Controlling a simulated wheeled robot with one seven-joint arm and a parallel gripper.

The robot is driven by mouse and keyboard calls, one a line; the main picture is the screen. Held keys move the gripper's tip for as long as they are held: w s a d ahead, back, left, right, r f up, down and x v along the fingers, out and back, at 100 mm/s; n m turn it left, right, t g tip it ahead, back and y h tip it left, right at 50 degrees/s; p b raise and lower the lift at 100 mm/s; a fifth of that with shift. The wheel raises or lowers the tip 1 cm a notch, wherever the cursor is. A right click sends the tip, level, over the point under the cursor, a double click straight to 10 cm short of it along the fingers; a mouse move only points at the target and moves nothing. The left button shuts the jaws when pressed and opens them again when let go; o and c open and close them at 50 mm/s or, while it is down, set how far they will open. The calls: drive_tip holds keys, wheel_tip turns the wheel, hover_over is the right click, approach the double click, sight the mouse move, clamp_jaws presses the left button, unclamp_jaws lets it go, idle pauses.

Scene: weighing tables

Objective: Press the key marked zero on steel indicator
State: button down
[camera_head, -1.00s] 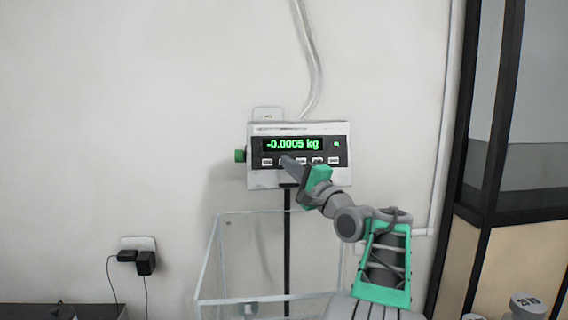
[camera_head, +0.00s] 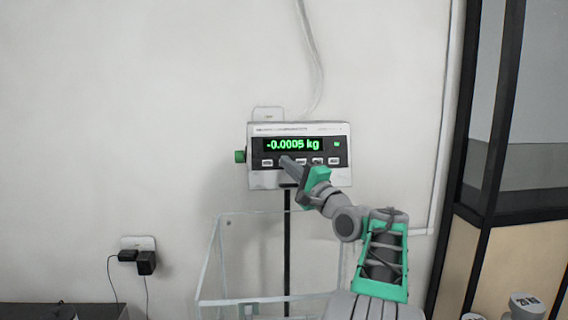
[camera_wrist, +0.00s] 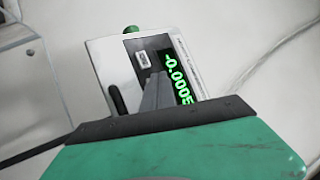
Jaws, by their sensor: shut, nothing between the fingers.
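The steel indicator (camera_head: 256,178) is a pale box on a dark post, with a lit green display (camera_head: 292,145) reading -0.0005 kg and a row of keys below it. My gripper (camera_head: 286,161) is shut and empty, its fingertips in front of the key row, left of its middle. They hide the second key from the left; I cannot tell whether they touch it. The leftmost key (camera_head: 267,162) and those to the right show, but their markings are too small to read. In the wrist view, the closed fingers (camera_wrist: 157,88) overlap the indicator (camera_wrist: 110,66) beside its display.
A green knob (camera_head: 240,156) sticks out of the indicator's left side. A clear open-topped box (camera_head: 210,262) stands below, around the post. Plugs (camera_head: 146,262) sit in a wall socket at left. A black-framed partition (camera_head: 490,150) is at right.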

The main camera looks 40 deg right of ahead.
drive_tip(key=shift+w+d, duration=0.15)
idle(0.5)
drive_tip(key=shift+s+a+r, duration=0.15)
drive_tip(key=shift+s+a, duration=0.3)
drive_tip(key=shift+s, duration=0.15)
drive_tip(key=shift+s+b, duration=0.1)
drive_tip(key=shift+b, duration=0.2)
drive_tip(key=s+a, duration=0.1)
drive_tip(key=s, duration=0.1)
drive_tip(key=s+a+r+b, duration=0.1)
drive_tip(key=shift+s+a+r, duration=0.2)
drive_tip(key=shift+s+a, duration=0.15)
drive_tip(key=shift+s, duration=0.05)
